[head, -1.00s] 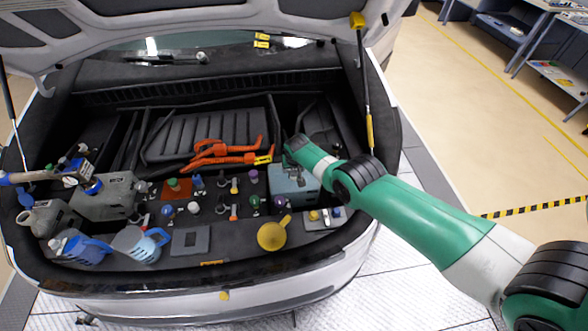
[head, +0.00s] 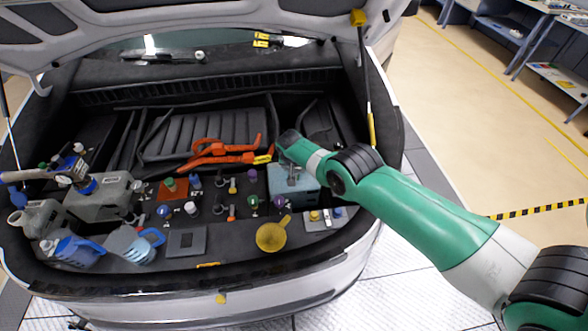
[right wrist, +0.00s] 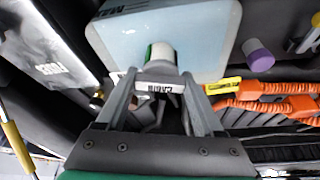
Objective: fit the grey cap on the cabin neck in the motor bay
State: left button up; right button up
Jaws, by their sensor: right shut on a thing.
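My right gripper (right wrist: 160,82) comes down over the pale blue tank (head: 292,182) at the right of the motor bay. Its fingers are shut on a short pale grey piece (right wrist: 162,55) with a green edge, which I take for the grey cap. The piece is against or just over the blue tank's top (right wrist: 165,25); I cannot tell if it is seated.
Orange cables (head: 225,150) lie behind the tank. Small coloured caps, including a purple one (head: 279,201), stand to its left. A yellow funnel (head: 271,237), a blue jug (head: 75,250) and a light blue jug (head: 135,243) line the front edge. The raised hood hangs above.

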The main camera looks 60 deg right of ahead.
jog(key=shift+s+f, duration=0.1)
jog(key=shift+f, duration=0.1)
jog(key=o, duration=1.2)
jog(key=shift+a, duration=0.15)
jog(key=shift+c, duration=0.2)
jog(key=shift+r, duration=0.1)
jog(key=shift+r+p, duration=0.3)
jog(key=shift+p, duration=0.05)
jog(key=p+v, duration=1.1)
jog(key=p, duration=0.5)
